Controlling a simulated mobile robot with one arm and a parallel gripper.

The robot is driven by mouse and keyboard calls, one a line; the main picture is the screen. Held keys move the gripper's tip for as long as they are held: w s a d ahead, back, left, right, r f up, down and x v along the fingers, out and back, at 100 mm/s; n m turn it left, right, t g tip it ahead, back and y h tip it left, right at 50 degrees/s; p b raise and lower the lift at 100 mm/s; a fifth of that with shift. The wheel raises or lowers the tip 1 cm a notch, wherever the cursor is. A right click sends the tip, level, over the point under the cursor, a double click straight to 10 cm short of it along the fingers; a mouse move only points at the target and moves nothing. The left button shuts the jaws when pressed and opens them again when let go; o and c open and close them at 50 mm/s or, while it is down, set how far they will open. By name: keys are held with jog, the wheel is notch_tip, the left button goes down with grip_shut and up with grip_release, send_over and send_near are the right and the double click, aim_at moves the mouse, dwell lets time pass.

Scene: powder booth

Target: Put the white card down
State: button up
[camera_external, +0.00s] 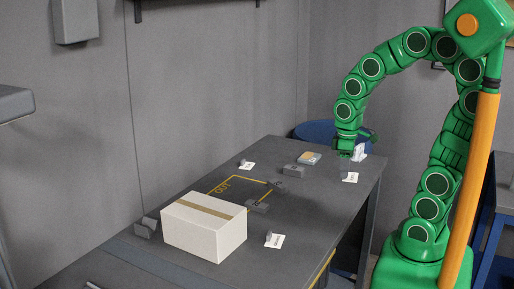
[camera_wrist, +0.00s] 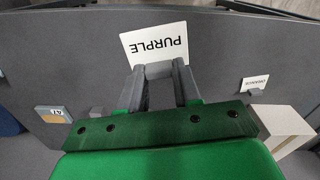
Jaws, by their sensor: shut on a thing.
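The white card (camera_wrist: 155,42) reads PURPLE, upside down in the wrist view. I cannot tell whether the card touches the table top.
A large white box (camera_external: 203,226) with a tan strip stands near the front. Other white cards (camera_external: 349,177) with small grey pieces lie about. A tile with an orange patch (camera_external: 310,157) and a grey block (camera_external: 293,170) lie left of my gripper. Yellow lines marked OUT (camera_external: 222,187) show mid-table.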

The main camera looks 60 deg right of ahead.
jog(key=w+a+r+n, duration=0.6)
jog(key=w+a+n, duration=0.2)
jog(key=w+a, duration=0.4)
jog(key=w+a+r+n, duration=0.3)
jog(key=a+n, duration=0.1)
jog(key=a, duration=0.6)
jog(key=w+a+r+n, duration=0.2)
jog(key=a+n, duration=0.2)
jog(key=a, duration=0.5)
send_over(199, 213)
jog(key=f, duration=0.5)
jog(key=s+f, duration=0.1)
jog(key=f, duration=0.2)
jog(key=shift+d+f, duration=0.15)
jog(key=shift+d, duration=0.25)
jog(key=shift+w+a+f, duration=0.3)
jog(key=shift+w+f, duration=0.35)
jog(key=shift+f, duration=1.55)
jog(key=shift+f, duration=0.15)
